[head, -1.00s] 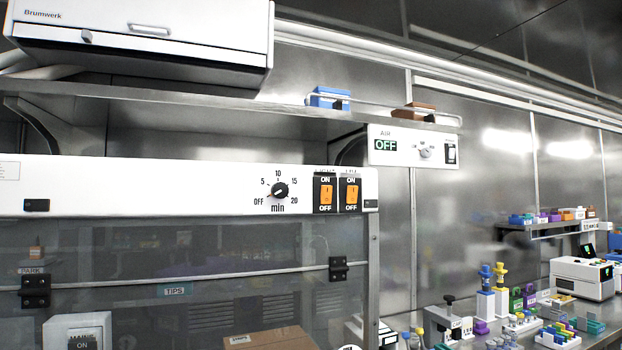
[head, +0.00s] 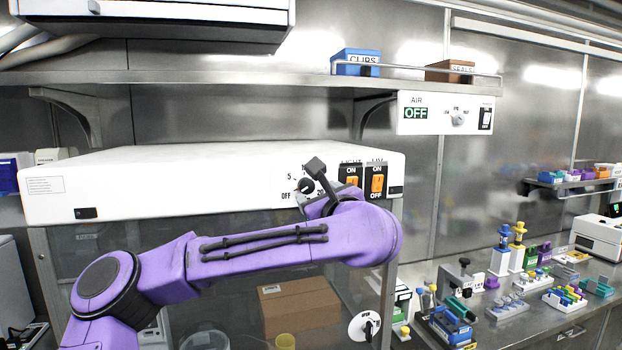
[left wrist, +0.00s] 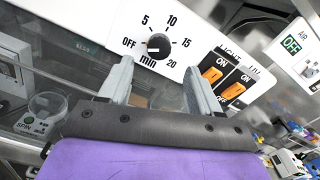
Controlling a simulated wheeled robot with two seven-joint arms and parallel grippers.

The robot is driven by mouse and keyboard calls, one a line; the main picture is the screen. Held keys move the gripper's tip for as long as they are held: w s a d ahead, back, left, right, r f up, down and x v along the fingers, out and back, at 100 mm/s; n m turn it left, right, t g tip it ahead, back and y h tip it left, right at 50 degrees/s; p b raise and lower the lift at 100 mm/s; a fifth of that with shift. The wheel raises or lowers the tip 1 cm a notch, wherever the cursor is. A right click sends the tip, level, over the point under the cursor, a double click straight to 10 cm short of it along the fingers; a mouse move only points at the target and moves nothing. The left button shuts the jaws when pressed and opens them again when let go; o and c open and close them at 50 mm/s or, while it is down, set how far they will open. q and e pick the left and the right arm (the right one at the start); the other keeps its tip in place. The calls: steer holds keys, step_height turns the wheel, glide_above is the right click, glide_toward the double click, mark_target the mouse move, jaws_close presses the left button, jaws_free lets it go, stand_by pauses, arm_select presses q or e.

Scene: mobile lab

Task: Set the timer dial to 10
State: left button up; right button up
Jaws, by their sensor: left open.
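The timer dial (left wrist: 159,45) is a round black knob on a white panel, marked OFF, 5, 10, 15, 20 and "min". Its pale pointer mark seems to point left, toward OFF. In the head view the dial (head: 306,186) is partly covered by my left gripper, which hides most of the scale. My left gripper (left wrist: 160,80) is open, with its two grey fingers apart just below the dial in the wrist view. Nothing is between the fingers, and the dial appears beyond their tips. My right gripper is not in view.
Two orange rocker switches (left wrist: 220,82) sit right of the dial, close to the right finger. A glass sash (head: 240,245) lies below the panel. An AIR control box (head: 446,113) hangs at right. A bench (head: 500,328) with racks stands lower right.

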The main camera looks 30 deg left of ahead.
mark_target(308, 188)
arm_select(q)
steer(key=p+x, duration=0.2)
steer(key=x, duration=0.3)
steer(key=shift+a+r+p, duration=0.15)
steer(key=shift+a+p, duration=0.15)
steer(key=shift+a, duration=0.05)
steer(key=shift+w+a, duration=0.2)
steer(key=shift+a, duration=0.1)
steer(key=shift+w+d, duration=0.1)
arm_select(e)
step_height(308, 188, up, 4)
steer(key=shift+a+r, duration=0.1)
arm_select(q)
steer(key=c, duration=1)
steer(key=shift+c, duration=0.2)
steer(key=shift+f, duration=0.2)
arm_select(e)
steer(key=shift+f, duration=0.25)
